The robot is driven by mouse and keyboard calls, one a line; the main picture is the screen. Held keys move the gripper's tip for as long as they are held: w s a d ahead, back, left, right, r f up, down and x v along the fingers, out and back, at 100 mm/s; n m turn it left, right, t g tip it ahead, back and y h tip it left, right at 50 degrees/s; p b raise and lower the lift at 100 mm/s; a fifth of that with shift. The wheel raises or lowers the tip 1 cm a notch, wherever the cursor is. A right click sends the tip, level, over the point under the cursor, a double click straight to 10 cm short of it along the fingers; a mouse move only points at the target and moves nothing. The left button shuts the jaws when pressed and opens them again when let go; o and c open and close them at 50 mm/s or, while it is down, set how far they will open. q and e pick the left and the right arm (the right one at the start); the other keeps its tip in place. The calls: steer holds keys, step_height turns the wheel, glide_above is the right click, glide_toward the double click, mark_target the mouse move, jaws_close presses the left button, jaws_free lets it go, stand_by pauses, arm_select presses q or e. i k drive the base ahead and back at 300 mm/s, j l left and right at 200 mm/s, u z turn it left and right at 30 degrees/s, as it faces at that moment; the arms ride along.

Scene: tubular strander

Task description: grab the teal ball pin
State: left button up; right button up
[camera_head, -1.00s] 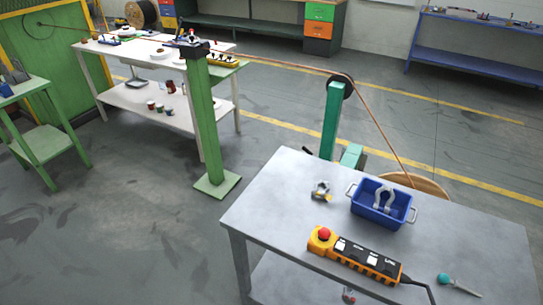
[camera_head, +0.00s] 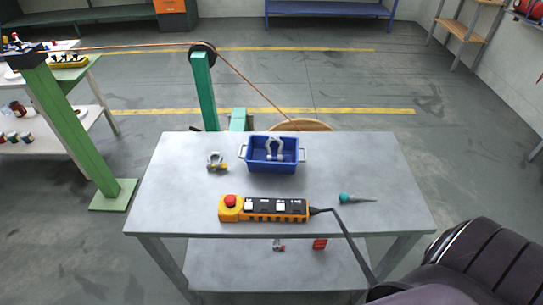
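The teal ball pin (camera_head: 357,198) lies on the right part of the grey table's top (camera_head: 180,195). It has a round teal head at its left end and a thin grey shank pointing right. It lies apart from the other things on the table. Neither of my grippers shows in the head view. A dark, ribbed part of my own body fills the lower right corner, short of the pin.
An orange pendant control (camera_head: 265,209) with a red button lies left of the pin, its black cable (camera_head: 352,245) hanging over the front edge. A blue bin (camera_head: 272,160) holding a grey shackle and a loose shackle (camera_head: 216,162) stand further back. The table's right end is clear.

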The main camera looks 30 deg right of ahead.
mark_target(344, 198)
steer(key=z, duration=1.75)
